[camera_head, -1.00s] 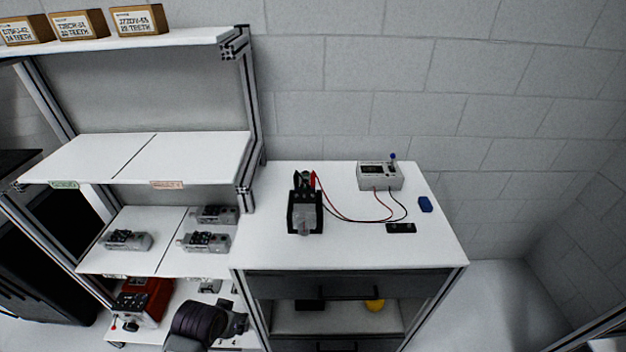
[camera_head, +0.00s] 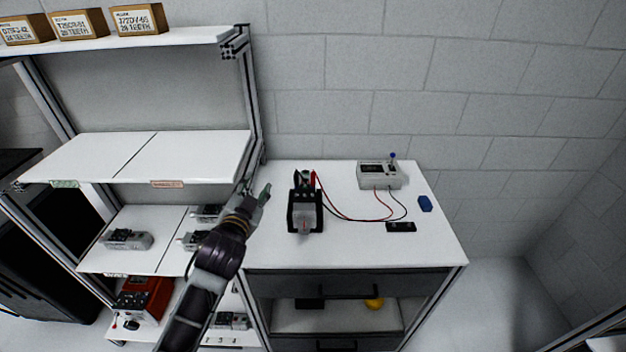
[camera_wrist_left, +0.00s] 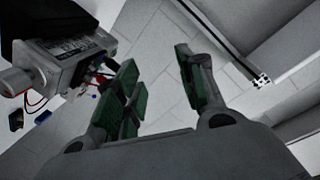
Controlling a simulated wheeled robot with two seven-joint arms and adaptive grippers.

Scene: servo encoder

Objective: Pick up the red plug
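The red plug (camera_head: 314,178) stands at the back of the black holder (camera_head: 291,213) on the table top, next to a black plug (camera_head: 297,180). A red wire runs from it to the grey meter box. A grey servo motor (camera_head: 306,218) sits in the holder. My left gripper (camera_head: 262,194) is over the table's left edge, left of the holder and apart from the plug. In the left wrist view its green-padded fingers (camera_wrist_left: 155,68) are spread with nothing between them. The servo (camera_wrist_left: 72,62) shows there at upper left. My right gripper is out of view.
The grey meter box (camera_head: 380,178) stands at the back right with red and black wires. A black block (camera_head: 401,227) and a blue block (camera_head: 425,204) lie near it. A shelf post (camera_head: 246,130) rises close to my left gripper. The table's front is clear.

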